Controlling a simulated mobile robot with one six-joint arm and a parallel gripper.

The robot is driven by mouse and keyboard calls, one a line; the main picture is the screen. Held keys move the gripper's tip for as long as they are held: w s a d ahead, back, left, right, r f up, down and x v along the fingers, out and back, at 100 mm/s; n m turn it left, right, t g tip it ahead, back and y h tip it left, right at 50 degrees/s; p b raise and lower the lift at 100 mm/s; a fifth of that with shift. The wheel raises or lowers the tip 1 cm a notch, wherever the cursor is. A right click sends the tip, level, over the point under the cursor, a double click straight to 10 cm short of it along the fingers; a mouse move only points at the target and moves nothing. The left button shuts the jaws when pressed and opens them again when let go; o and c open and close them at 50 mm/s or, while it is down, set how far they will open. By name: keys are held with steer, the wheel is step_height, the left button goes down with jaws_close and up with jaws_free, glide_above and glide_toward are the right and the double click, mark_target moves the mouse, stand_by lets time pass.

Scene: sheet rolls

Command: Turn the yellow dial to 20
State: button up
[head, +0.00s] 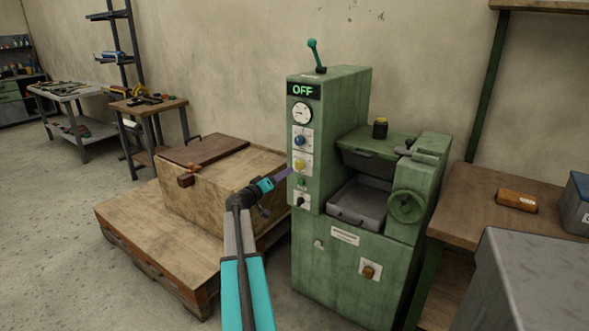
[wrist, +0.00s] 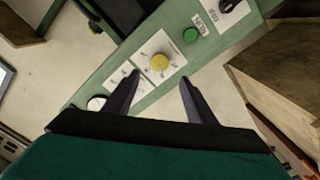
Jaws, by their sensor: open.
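The yellow dial (head: 299,165) sits on a white plate on the front panel of the green machine (head: 330,235), below a blue dial (head: 300,140). In the wrist view the yellow dial (wrist: 159,62) lies ahead of my gripper (wrist: 158,82), between the lines of its two fingers. The fingers are apart and nothing is between them. They appear short of the dial, not touching it. Marks surround the dial, but they are too small to read. In the head view my gripper (head: 285,175) reaches the panel from the left. The display (head: 303,90) reads OFF.
A green button (wrist: 190,35) and a black switch (wrist: 231,5) are close to the yellow dial. A gauge (head: 302,113) is above. A wooden crate (head: 215,190) on a pallet stands left of the machine. A workbench (head: 500,205) stands to the right.

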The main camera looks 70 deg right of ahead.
mark_target(297, 166)
steer(key=shift+p+x, duration=0.65)
steer(key=shift+x, duration=4.35)
steer(key=shift+c, duration=0.2)
